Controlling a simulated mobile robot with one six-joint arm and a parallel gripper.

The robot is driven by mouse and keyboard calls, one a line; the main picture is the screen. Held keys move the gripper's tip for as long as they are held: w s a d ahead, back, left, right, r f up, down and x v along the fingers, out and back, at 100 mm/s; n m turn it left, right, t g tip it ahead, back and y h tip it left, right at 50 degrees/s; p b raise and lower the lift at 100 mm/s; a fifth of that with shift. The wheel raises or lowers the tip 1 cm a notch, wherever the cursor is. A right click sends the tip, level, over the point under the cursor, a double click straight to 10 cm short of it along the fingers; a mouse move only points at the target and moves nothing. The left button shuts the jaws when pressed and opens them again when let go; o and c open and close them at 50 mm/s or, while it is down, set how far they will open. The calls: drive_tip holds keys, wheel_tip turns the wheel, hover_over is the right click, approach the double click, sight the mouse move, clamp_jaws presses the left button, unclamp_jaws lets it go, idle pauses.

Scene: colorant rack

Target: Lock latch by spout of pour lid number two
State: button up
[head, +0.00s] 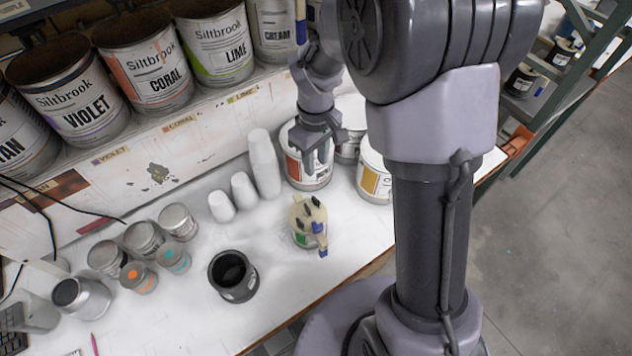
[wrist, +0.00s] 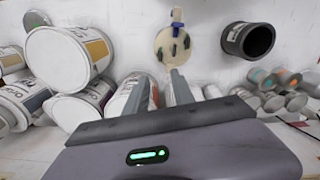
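A small can with a beige pour lid (head: 308,212) stands upright on the white bench. The lid has several dark latches on top and a blue piece (head: 320,241) at its front edge. In the wrist view the lid (wrist: 172,46) shows from above, with the blue piece (wrist: 177,18) at its far edge. I cannot read a number on the lid or tell whether each latch is locked. My gripper (head: 320,160) is in front of a large can, behind and above the lid, touching no latch. In the wrist view its two fingers (wrist: 159,84) are apart and empty.
An open black pot (head: 233,277) stands left of the lid. White cup stacks (head: 263,163) and large paint cans (head: 375,178) stand behind it. Several small tins (head: 143,240) are at the left. A shelf of large cans runs along the back. Bench between pot and lid is clear.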

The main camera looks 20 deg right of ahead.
sight(316, 198)
wheel_tip(316, 198, down, 16)
drive_tip(key=shift+f+b, duration=0.2)
drive_tip(key=shift+b, duration=0.35)
clamp_jaws()
